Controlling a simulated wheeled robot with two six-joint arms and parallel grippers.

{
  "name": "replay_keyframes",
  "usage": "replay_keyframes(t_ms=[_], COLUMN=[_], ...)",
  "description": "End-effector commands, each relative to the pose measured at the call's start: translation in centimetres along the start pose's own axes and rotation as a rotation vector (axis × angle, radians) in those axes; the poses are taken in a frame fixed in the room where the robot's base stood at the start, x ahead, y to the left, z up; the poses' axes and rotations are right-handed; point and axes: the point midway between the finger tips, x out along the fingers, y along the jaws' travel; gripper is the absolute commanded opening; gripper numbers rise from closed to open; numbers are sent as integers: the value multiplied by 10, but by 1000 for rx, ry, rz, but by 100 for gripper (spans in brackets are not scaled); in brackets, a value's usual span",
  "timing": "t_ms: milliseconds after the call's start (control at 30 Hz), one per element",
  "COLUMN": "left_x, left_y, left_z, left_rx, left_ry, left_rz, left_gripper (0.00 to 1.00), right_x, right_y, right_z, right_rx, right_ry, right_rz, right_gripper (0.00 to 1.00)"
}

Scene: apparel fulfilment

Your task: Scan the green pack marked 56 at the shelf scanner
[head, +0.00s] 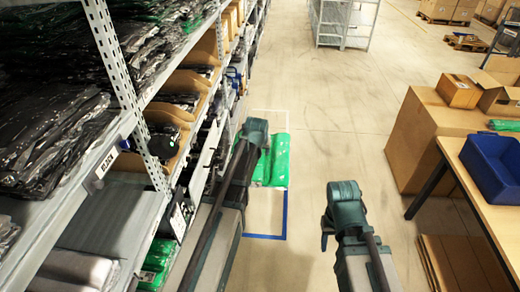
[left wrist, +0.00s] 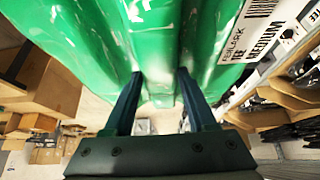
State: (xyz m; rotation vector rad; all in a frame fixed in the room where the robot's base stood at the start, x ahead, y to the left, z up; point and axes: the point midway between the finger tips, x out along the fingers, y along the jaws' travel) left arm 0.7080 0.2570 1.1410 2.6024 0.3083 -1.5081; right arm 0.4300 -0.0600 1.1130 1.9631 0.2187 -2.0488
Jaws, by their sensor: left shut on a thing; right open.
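A shiny green pack (head: 278,160) is held by my left gripper (head: 254,135) beside the shelf in the head view. In the left wrist view the green pack (left wrist: 100,45) fills the top, with both fingers of my left gripper (left wrist: 160,85) pressed into its folds. A white label (left wrist: 255,30) on the pack reads TEE and MEDIUM; no 56 can be read. My right gripper (head: 344,200) is open and empty over the floor, apart from everything.
A shelf rack (head: 125,125) with black and green packs runs along the left. A table (head: 470,165) with a blue bin (head: 492,165) and a large carton (head: 412,145) stand at right. A blue line (head: 265,237) marks the floor. The aisle ahead is clear.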

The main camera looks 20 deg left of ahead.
Motion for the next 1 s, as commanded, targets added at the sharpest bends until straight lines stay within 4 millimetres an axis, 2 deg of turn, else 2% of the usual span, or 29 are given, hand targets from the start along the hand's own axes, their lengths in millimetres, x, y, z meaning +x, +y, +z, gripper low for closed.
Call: replay_keyframes(t_ms=[400, 800, 1000], left_x=[-2, -56, -70], left_y=[1, 41, 56], left_z=[-1, -33, -41], left_rx=[0, 2, 1], left_ry=[0, 0, 0], left_rz=[0, 1, 0], left_gripper=[0, 0, 0], right_x=[-2, -65, -81], right_y=[0, 6, 7], right_z=[0, 4, 5], right_rx=[0, -5, 0], right_ry=[0, -3, -3], right_rz=[0, 0, -1], right_gripper=[50, 50, 50])
